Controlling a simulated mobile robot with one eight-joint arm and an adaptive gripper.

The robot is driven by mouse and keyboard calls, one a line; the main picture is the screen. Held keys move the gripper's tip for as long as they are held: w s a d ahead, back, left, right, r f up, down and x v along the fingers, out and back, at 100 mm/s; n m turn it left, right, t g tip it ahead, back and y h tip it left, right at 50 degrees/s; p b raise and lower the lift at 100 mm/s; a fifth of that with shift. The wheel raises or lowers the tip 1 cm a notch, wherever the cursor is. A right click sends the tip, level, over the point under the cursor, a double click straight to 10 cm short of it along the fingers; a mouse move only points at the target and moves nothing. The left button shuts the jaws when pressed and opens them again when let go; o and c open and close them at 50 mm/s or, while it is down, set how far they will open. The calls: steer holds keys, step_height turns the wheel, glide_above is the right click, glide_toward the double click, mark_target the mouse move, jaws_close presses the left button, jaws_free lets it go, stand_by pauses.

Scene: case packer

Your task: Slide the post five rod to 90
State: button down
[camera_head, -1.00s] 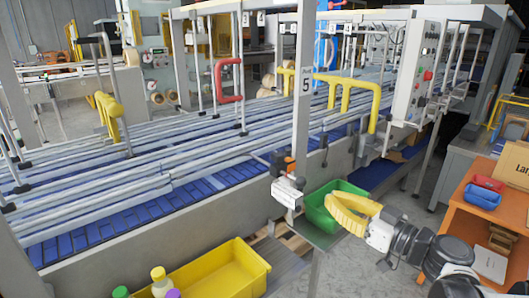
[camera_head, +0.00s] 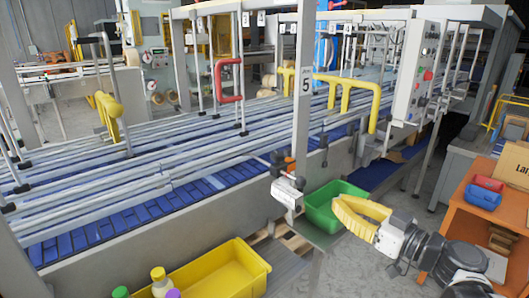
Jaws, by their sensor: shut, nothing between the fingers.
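Post five (camera_head: 304,100) stands upright at the near side of the conveyor, with a white label reading 5. At its lower part is a grey and white clamp block (camera_head: 287,190) with an orange piece (camera_head: 290,163) above it. A thin rod (camera_head: 262,161) runs from near this clamp toward the conveyor rails; its scale marks are too small to read. My gripper (camera_head: 338,212), with yellow fingers, is shut and empty. It is to the right of the clamp block, apart from it in the picture, and overlaps the right side of the green bin.
A yellow bin (camera_head: 215,275) and bottles (camera_head: 160,278) are at the front. The blue conveyor (camera_head: 110,225) runs behind. An orange shelf (camera_head: 500,215) with small bins stands at right.

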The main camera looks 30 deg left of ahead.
steer(key=v, duration=1.3)
steer(key=shift+d, duration=0.15)
stand_by(6.5)
